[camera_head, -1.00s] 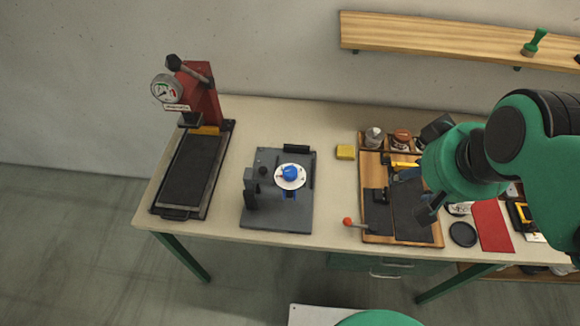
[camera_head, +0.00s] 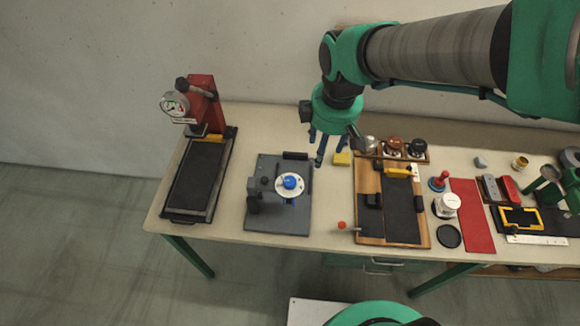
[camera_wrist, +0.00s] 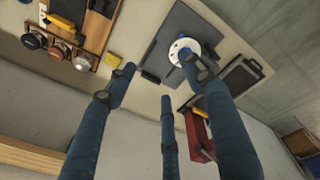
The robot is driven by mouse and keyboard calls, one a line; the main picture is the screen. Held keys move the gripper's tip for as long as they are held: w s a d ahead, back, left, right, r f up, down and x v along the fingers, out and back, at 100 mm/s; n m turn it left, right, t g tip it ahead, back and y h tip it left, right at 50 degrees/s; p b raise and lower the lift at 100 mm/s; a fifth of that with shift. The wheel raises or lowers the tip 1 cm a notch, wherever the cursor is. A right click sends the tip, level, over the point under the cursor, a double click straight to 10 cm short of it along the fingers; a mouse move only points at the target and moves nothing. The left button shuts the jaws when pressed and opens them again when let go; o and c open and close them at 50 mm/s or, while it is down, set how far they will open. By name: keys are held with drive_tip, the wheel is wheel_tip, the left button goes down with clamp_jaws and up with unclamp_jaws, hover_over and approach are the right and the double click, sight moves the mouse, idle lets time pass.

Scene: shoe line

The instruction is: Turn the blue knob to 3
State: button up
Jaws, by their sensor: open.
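The blue knob (camera_head: 289,182) sits on a white round dial (camera_head: 281,190) on a dark grey plate fixture (camera_head: 262,224) in the middle left of the table. The dial's markings are too small to read. In the wrist view the white dial (camera_wrist: 177,47) shows partly behind a finger, which hides much of the knob. My gripper (camera_head: 322,148) is open and empty, above the back of the table, to the right of and behind the knob. Its blue fingers (camera_wrist: 165,100) are spread and touch nothing that I can see.
A red press with a gauge (camera_head: 203,103) stands at the left. A yellow block (camera_head: 342,159) lies near my gripper. A wooden board (camera_head: 420,235) with black pads and a red-tipped lever (camera_head: 342,225) is to the right of the fixture. A red mat (camera_head: 473,222) lies farther right.

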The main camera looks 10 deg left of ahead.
sight(290, 181)
drive_tip(key=a+f+n+p, duration=0.1)
drive_tip(key=a+f+n, duration=0.1)
drive_tip(key=a, duration=0.2)
drive_tip(key=w+a+f+n+g+p, duration=0.1)
drive_tip(key=a+f+n+p, duration=0.1)
drive_tip(key=a, duration=0.3)
drive_tip(key=shift+w+f+n+h, duration=0.3)
drive_tip(key=shift+f+n, duration=0.15)
drive_tip(key=shift+n, duration=0.35)
drive_tip(key=shift+d+f, duration=0.1)
wheel_tip(290, 181, down, 14)
drive_tip(key=shift+r, duration=0.2)
drive_tip(key=c, duration=1.2)
